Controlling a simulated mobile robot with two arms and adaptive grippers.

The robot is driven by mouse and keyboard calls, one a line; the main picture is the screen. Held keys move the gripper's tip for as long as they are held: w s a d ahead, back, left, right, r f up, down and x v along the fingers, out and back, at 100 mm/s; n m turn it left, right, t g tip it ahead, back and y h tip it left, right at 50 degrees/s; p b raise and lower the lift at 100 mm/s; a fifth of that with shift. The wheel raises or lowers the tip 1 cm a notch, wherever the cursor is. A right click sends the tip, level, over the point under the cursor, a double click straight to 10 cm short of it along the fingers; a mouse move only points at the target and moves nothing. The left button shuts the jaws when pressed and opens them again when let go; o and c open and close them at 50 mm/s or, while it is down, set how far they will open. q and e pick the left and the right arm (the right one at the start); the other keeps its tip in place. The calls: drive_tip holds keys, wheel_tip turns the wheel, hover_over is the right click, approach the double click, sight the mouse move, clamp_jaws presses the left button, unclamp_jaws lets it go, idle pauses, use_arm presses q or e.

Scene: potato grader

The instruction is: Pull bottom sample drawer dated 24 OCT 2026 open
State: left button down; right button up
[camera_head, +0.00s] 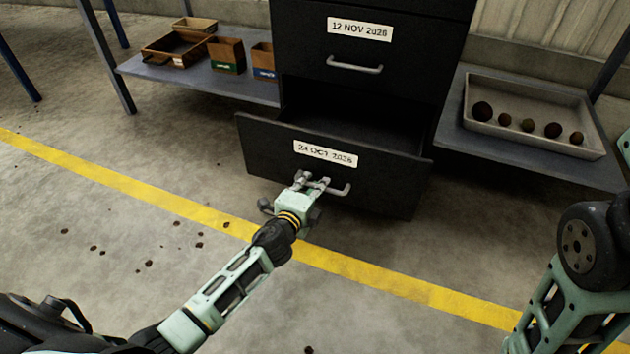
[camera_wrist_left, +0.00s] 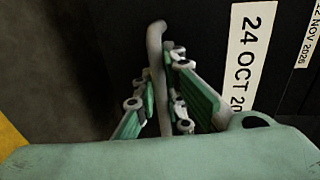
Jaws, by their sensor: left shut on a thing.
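The bottom drawer (camera_head: 380,170) has a white label (camera_head: 325,153) reading 24 OCT 2026. It stands partly out of the black cabinet, with a dark gap above its front. Its metal bar handle (camera_head: 338,190) is on the front, below the label. My left gripper (camera_head: 312,182) is shut on the handle. In the left wrist view the handle (camera_wrist_left: 155,50) runs between the fingers (camera_wrist_left: 160,95), with the label (camera_wrist_left: 248,55) to the right. My right arm shows at the right edge; its gripper is out of view.
The upper drawer (camera_head: 300,50), labelled 12 NOV 2026, is shut. A left shelf (camera_head: 245,90) holds a wooden tray and small boxes. A grey tray (camera_head: 480,125) with several potatoes sits on the right shelf. The floor before the drawer is open, with a yellow line (camera_head: 170,198).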

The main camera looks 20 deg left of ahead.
idle(0.3)
use_arm(q)
drive_tip(key=c, duration=2.1)
unclamp_jaws()
drive_tip(key=v, duration=1.2)
drive_tip(key=shift+s, duration=0.1)
